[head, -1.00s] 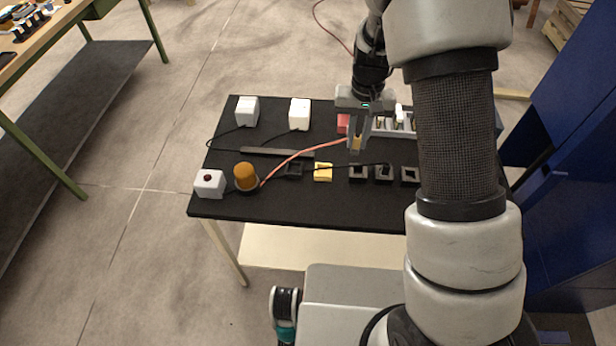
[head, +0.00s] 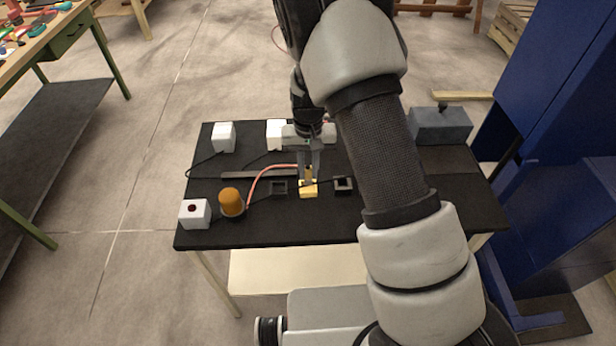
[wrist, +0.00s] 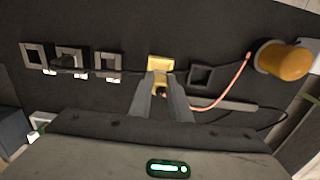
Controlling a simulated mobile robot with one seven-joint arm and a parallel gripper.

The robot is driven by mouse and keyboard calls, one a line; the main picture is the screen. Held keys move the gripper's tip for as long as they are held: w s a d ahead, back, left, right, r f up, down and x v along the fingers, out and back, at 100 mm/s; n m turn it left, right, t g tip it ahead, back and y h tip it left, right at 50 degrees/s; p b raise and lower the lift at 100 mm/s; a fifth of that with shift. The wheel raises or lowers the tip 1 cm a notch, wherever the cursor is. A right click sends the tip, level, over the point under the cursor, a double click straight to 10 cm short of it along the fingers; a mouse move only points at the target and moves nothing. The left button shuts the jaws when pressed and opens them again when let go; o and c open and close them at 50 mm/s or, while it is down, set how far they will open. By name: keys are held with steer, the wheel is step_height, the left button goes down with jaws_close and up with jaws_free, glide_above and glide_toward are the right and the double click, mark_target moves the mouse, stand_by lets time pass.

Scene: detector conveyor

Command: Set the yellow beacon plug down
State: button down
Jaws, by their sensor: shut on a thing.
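My gripper (head: 308,172) is shut on the yellow beacon plug (head: 308,175), which points down. The plug is right at the yellow square holder (head: 308,191) on the black table; I cannot tell whether it is seated in it or just above. In the wrist view the fingertips (wrist: 162,88) hide most of the plug, with the yellow holder (wrist: 160,63) just beyond them. A reddish cable (head: 262,173) runs from the plug to the orange beacon (head: 231,201), which stands at the table's left front.
Black square holders stand either side, one on the left (head: 278,188) and one on the right (head: 343,185). A dark cable crosses this row.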

mark_target(308, 179)
steer(key=shift+f, duration=1.55)
steer(key=shift+f, duration=0.1)
steer(key=shift+f, duration=0.15)
steer(key=c, duration=1.7)
jaws_free()
steer(key=shift+o, duration=0.2)
steer(key=shift+r, duration=0.2)
